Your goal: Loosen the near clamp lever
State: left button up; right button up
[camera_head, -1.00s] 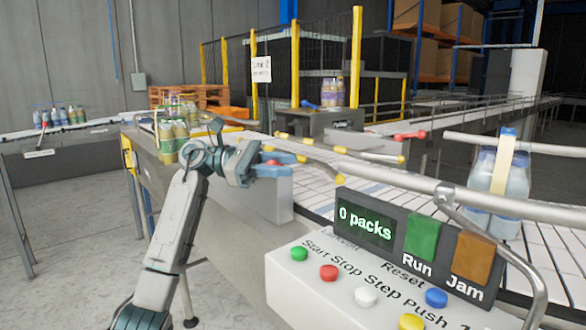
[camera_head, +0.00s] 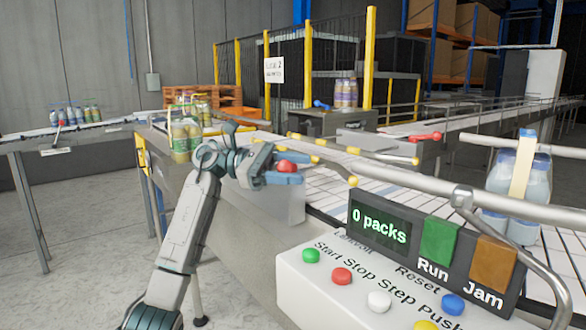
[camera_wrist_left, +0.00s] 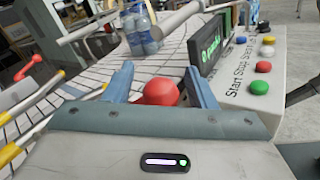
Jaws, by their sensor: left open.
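The near clamp lever shows as a round red knob (camera_head: 287,166) at the conveyor's near guide rail. My left gripper (camera_head: 290,172) is open, with its blue fingers on either side of the knob. In the left wrist view the red knob (camera_wrist_left: 161,92) sits between the two spread fingers (camera_wrist_left: 160,82), slightly nearer the right one. I cannot tell whether either finger touches it. The lever's arm and pivot are hidden behind the gripper. My right gripper is not in view.
A control box (camera_head: 345,275) with coloured buttons and a "0 packs" display (camera_head: 381,226) stands close on the right. A bottle pack (camera_head: 520,185) is behind it on the conveyor. Another red lever (camera_head: 425,136) is farther back. Yellow-tipped guide rails (camera_head: 330,148) cross the belt.

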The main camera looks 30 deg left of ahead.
pick_arm(q)
jog(key=shift+r, duration=0.15)
jog(key=s+d+r+b, duration=0.2)
jog(key=s+d, duration=0.1)
jog(key=s, duration=0.4)
jog(key=s+d+r+b, duration=0.2)
jog(key=s+d, duration=0.1)
jog(key=s, duration=0.4)
jog(key=shift+s+d+r, duration=0.25)
jog(key=shift+s+r, duration=0.1)
jog(key=shift+r, duration=0.05)
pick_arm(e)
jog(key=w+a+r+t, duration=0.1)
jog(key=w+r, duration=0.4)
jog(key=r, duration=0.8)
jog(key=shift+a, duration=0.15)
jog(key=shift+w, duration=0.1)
